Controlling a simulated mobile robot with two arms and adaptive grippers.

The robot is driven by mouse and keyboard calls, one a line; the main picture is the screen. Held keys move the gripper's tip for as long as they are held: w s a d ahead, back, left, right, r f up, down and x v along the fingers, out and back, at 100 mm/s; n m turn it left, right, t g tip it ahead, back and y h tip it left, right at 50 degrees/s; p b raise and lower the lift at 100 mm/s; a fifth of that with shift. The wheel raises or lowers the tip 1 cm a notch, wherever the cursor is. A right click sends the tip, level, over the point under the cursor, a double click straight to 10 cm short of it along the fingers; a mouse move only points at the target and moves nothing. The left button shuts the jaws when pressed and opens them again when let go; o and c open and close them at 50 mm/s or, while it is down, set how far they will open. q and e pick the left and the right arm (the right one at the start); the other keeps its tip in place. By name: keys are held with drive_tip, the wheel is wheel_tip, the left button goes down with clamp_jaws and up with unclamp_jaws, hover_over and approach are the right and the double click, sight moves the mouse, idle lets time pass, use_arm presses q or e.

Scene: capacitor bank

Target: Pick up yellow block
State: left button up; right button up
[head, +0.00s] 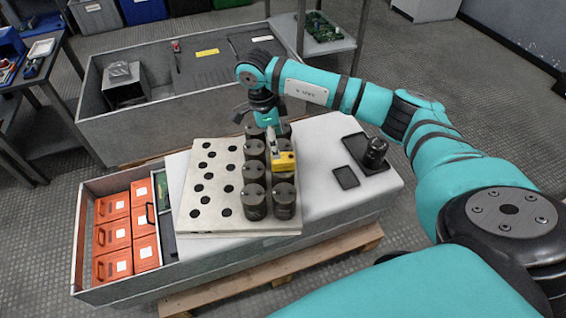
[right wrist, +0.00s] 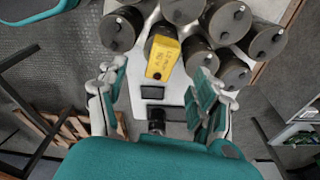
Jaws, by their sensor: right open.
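The yellow block (head: 284,161) sits among the dark cylindrical capacitors, at the right-hand side of the cluster. In the right wrist view the yellow block (right wrist: 162,58) has dark lettering and lies ahead of the fingers, roughly centred between them. My right gripper (head: 272,135) hangs above the capacitors, just behind the block in the head view. In the right wrist view my right gripper (right wrist: 158,88) has its two fingers spread wide with nothing between them. I cannot tell exactly how far above the block it is. My left gripper is not in view.
Several capacitors (head: 254,202) stand close around the block on a pale board with holes (head: 200,215). A black tray (head: 376,168) with a dark cylinder and a small dark tray (head: 345,178) lie to the right. Orange boxes (head: 112,235) fill a crate at left.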

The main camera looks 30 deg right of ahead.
sight(283, 157)
drive_tip(key=f, duration=0.3)
drive_tip(key=shift+s+d+f, duration=0.1)
drive_tip(key=shift+d+f, duration=0.05)
drive_tip(key=shift+d, duration=0.05)
drive_tip(key=f, duration=0.1)
drive_tip(key=d+f, duration=0.1)
drive_tip(key=f, duration=0.1)
drive_tip(key=d+f+b, duration=0.1)
drive_tip(key=shift+s+f, duration=0.25)
drive_tip(key=shift+f, duration=0.3)
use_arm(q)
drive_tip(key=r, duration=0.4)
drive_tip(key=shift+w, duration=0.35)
use_arm(e)
drive_tip(key=shift+c, duration=0.2)
clamp_jaws()
drive_tip(key=shift+r, duration=0.15)
